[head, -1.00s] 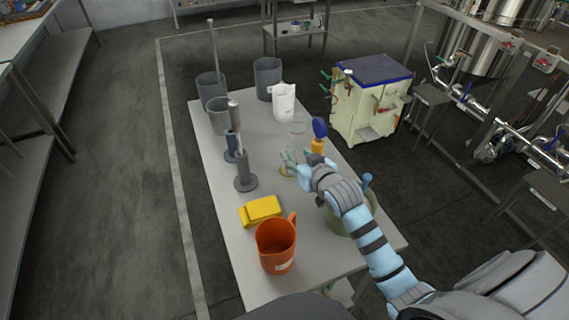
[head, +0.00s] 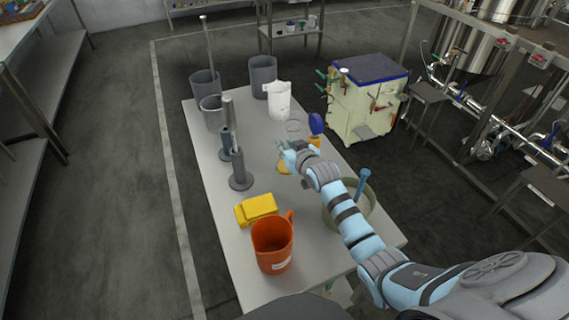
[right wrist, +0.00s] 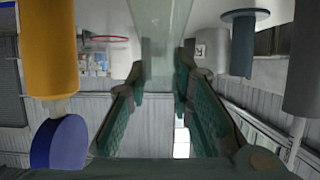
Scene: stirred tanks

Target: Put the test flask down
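The test flask (head: 284,167) is clear glass with a little yellow liquid at its bottom. It is at the middle of the grey table (head: 215,178), upright as far as I can see. I cannot tell whether its base touches the tabletop. My right gripper (head: 288,149) is at its upper part, coming from the right. In the right wrist view, the clear glass (right wrist: 162,45) lies between the two green-padded fingers of the right gripper (right wrist: 162,78), which close on both its sides. My left gripper is not in view.
An orange-and-blue bottle (head: 316,124) stands just right of the flask. Behind are a glass vessel (head: 293,126) and a white jug (head: 279,100). Grey cylinders (head: 238,172) stand left. A yellow sponge (head: 257,209), an orange jug (head: 272,247) and a green bowl (head: 366,208) are nearer.

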